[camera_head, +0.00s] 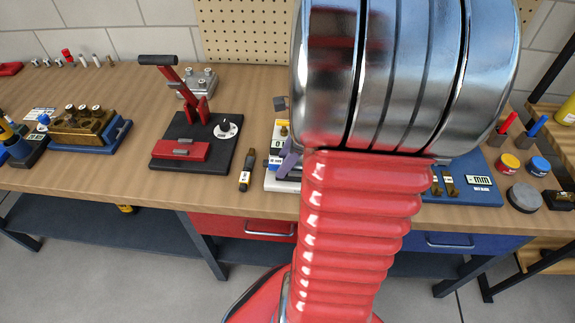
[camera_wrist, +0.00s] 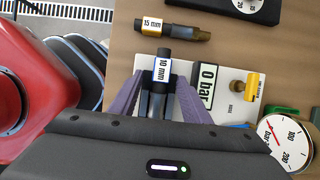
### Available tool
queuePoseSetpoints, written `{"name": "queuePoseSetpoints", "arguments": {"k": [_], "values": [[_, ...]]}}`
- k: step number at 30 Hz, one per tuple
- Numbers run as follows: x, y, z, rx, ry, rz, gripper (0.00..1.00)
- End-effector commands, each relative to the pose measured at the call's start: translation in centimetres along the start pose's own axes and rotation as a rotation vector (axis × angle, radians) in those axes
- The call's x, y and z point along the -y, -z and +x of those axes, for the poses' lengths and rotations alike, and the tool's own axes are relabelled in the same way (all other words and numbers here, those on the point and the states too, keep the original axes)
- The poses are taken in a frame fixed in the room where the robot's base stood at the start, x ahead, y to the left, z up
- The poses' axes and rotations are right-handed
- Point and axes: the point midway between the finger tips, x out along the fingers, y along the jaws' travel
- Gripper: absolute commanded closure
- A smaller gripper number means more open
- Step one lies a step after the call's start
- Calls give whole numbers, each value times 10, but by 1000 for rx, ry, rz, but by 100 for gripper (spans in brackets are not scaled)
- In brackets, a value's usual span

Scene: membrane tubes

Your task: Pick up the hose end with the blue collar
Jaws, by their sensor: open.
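A dark hose end (camera_wrist: 162,53) with a white "10 mm" label (camera_wrist: 163,72) edged in blue lies in the middle of the wrist view. My gripper (camera_wrist: 160,80) is open, with one purple finger on each side of this hose end. I cannot tell whether either finger touches it. In the head view, a purple finger of my gripper (camera_head: 290,160) shows beside a white plate, and my arm hides most of that area. The blue-edged hose end cannot be made out there.
A dark "15 mm" piece with a yellow collar (camera_wrist: 155,28) lies near the gripper; it also shows in the head view (camera_head: 246,172). A white plate (camera_wrist: 238,112) carries a "0 bar" display and brass fitting. A round dial (camera_wrist: 284,142) is at right. A black-based press (camera_head: 195,150) stands left.

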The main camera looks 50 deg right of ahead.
Motion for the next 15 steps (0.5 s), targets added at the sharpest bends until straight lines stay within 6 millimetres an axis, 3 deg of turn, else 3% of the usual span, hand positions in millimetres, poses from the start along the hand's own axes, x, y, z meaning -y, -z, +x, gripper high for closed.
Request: {"name": "queuePoseSetpoints", "arguments": {"k": [4, 15], "values": [[0, 0, 0, 0, 0, 0, 58], [0, 0, 0, 0, 0, 0, 84]]}}
